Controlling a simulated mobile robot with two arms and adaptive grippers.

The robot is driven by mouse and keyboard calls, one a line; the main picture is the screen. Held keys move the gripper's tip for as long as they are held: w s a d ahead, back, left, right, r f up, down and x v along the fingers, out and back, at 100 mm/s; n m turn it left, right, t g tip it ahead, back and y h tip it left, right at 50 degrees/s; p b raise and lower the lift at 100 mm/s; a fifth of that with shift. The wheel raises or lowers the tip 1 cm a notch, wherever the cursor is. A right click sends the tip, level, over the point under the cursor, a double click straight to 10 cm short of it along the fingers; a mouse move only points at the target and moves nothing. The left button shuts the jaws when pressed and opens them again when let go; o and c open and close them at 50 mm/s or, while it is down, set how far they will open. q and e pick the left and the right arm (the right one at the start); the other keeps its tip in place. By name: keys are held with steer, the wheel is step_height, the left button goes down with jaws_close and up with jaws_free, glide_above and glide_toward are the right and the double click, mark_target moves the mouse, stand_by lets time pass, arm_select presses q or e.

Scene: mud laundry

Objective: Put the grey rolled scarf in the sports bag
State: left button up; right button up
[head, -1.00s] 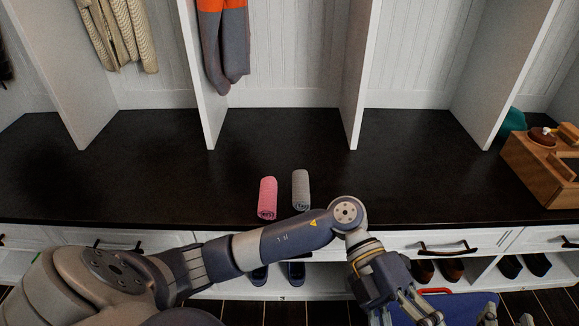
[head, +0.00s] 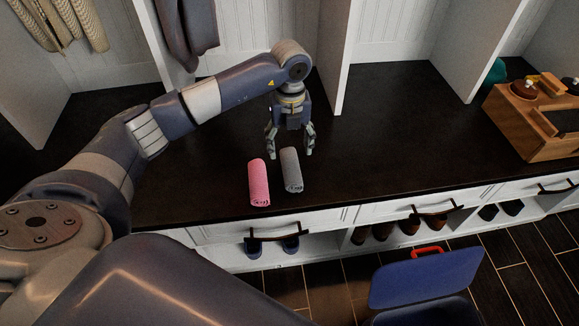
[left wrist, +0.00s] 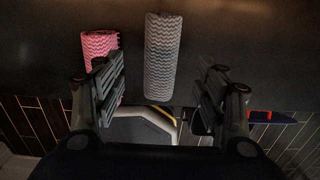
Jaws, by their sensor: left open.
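The grey rolled scarf (head: 292,172) lies on the dark bench top, just right of a pink roll (head: 259,184). My left gripper (head: 290,152) is open and empty, pointing down at the scarf's far end. In the left wrist view the grey scarf (left wrist: 163,58) shows lengthwise between the two spread fingers, ahead of them. The pink roll (left wrist: 98,50) is beside the left finger there. A blue item with a red handle (head: 427,277), which looks like the sports bag, is on the floor in front of the bench; its lower part is cut off. My right gripper is not in view.
A wooden box (head: 537,122) stands on the bench at the right. White upright dividers rise behind, with clothes hanging at the upper left. Shoes (head: 400,228) sit in cubbies under the drawers. The bench right of the scarf is clear.

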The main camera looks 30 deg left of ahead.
mark_target(291, 163)
arm_select(q)
step_height(291, 163, down, 4)
steer(key=shift+r, duration=0.2)
steer(key=f+b, duration=0.1)
steer(key=f, duration=0.3)
steer(key=shift+s+d+f+b, duration=0.15)
steer(key=shift+d+b, duration=0.05)
steer(key=shift+b, duration=0.15)
steer(key=shift+f, duration=0.35)
steer(key=c, duration=1.3)
steer(key=shift+r, duration=0.1)
